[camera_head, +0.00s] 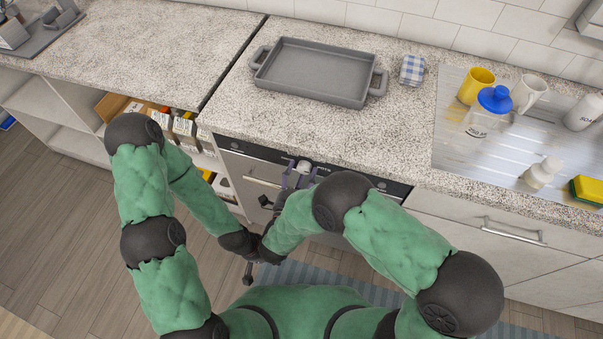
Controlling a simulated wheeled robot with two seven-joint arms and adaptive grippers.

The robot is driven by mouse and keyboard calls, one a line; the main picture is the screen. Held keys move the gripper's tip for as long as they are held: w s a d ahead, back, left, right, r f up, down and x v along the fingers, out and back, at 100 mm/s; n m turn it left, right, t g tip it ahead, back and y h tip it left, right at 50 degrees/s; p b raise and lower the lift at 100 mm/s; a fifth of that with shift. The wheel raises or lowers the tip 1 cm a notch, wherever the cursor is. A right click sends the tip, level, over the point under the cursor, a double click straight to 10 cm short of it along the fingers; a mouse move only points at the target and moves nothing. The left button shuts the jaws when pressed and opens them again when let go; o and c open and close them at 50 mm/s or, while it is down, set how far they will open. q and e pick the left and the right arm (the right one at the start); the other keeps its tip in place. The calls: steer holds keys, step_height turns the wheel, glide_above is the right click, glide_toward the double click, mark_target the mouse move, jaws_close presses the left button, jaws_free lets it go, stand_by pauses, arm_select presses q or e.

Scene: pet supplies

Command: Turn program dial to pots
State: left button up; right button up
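The appliance front under the counter has a dark control panel (245,149) with small light markings. A pale round dial (304,166) shows at the middle of that panel; its pointer and the program words are too small to read. My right gripper (301,175) is at the dial, with its greyish-purple fingers apart on either side of it. I cannot tell whether they touch it. My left gripper (248,273) hangs low in front of the appliance, away from the dial, small and partly hidden by the wrists; its fingers are unclear.
My forearms cross closely before the appliance; open shelves lie left.

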steer(key=shift+s+r, duration=0.1)
steer(key=shift+s+a, duration=0.15)
steer(key=shift+s, duration=0.15)
steer(key=v, duration=0.6)
steer(key=shift+s, duration=0.35)
stand_by(0.3)
